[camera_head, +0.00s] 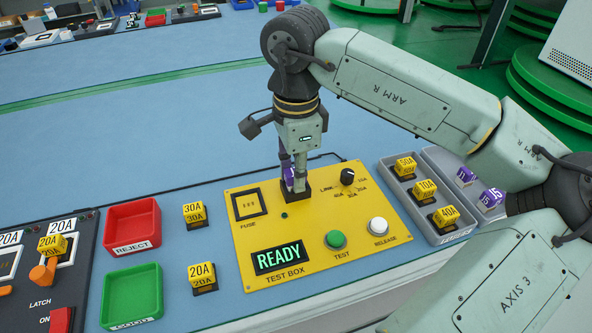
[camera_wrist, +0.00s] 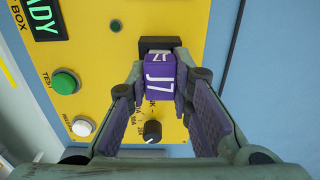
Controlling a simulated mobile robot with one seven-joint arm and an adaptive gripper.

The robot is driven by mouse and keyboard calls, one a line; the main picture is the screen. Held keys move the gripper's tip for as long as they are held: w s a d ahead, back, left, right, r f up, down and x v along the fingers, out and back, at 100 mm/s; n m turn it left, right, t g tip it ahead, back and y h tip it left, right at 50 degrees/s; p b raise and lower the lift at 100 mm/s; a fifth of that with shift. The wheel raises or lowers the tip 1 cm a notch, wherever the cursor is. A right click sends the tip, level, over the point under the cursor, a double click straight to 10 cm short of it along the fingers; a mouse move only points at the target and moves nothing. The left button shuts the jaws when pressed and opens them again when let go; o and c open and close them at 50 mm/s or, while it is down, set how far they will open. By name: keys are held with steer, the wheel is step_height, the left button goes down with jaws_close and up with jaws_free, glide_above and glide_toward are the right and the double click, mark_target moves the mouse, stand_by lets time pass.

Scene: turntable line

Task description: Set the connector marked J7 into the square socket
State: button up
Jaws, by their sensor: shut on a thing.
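A purple connector marked J7 (camera_wrist: 160,78) is between the fingers of my gripper (camera_wrist: 172,100) in the wrist view. In the head view the connector (camera_head: 288,174) shows as a purple patch, partly hidden by the fingers of my gripper (camera_head: 294,184). My gripper points down and is shut on it. A black square socket (camera_head: 296,193) sits on the yellow test box (camera_head: 320,270), directly under the connector. The socket (camera_wrist: 156,43) also shows past the connector in the wrist view. I cannot tell whether the connector is inside the socket or just above it.
The test box has a knob (camera_head: 347,177), a green TEST button (camera_head: 336,240), a white RELEASE button (camera_head: 378,226), a square FUSE opening (camera_head: 249,204) and a READY display (camera_head: 279,257). Grey trays (camera_head: 436,152) with yellow fuses and purple connectors stand right. Red (camera_head: 132,226) and green (camera_head: 132,293) bins stand left.

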steer(key=shift+f, duration=0.1)
steer(key=o, duration=0.9)
steer(key=shift+o, duration=0.2)
step_height(320, 180, up, 12)
steer(key=shift+s, duration=0.1)
